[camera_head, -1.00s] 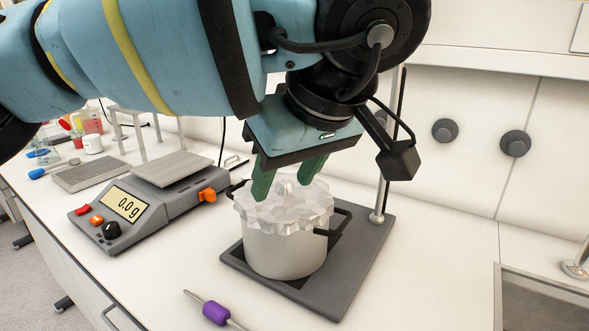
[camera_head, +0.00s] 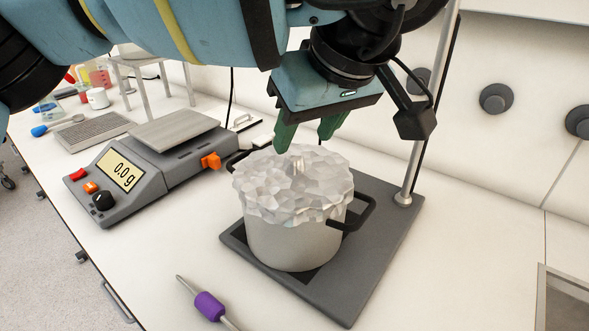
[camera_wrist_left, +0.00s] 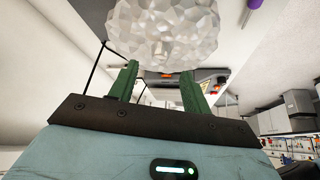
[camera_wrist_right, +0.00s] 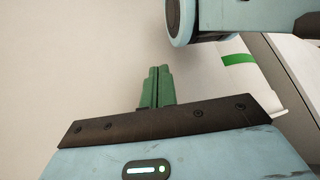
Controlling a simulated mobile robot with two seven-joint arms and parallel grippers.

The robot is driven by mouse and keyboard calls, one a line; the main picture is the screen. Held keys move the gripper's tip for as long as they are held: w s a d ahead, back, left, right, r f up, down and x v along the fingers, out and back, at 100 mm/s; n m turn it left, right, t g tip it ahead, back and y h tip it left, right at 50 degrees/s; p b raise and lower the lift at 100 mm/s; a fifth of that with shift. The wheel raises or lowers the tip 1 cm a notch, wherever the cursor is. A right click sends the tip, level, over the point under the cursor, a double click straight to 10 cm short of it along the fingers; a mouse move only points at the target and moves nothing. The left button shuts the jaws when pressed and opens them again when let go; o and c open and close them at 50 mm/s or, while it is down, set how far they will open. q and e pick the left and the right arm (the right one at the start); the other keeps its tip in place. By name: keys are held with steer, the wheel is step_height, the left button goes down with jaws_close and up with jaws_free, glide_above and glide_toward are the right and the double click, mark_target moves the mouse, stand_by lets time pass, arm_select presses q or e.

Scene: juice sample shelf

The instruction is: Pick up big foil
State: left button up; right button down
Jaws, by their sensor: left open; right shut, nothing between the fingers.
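The big foil (camera_head: 300,188) is a crumpled silver sheet that covers the top of a pale grey pot (camera_head: 290,245). A small raised knob shows at its middle. My left gripper (camera_head: 305,138) is open, with its two green fingers pointing down behind and above the far part of the foil. In the left wrist view the foil (camera_wrist_left: 165,35) is just beyond the fingertips (camera_wrist_left: 156,75), and nothing is between them. My right gripper (camera_wrist_right: 160,72) shows only in the right wrist view, with its fingers together and empty.
The pot stands on the dark grey base (camera_head: 385,245) of a stand with an upright metal rod (camera_head: 428,110). A scale (camera_head: 145,170) reading 0.0 g is at the left. A purple-handled tool (camera_head: 209,306) lies in front. A sink edge (camera_head: 565,300) is at the right.

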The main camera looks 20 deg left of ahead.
mark_target(294, 156)
arm_select(q)
steer(key=shift+x, duration=2.55)
jaws_close()
steer(key=shift+r, duration=0.1)
steer(key=shift+r, duration=1.6)
steer(key=shift+s+a+r, duration=0.15)
steer(key=shift+s+a, duration=0.05)
steer(key=shift+s, duration=0.1)
steer(key=s+a+r, duration=0.1)
steer(key=s+a, duration=0.8)
steer(key=s, duration=0.3)
steer(key=shift+s+r, duration=0.2)
steer(key=shift+s, duration=0.05)
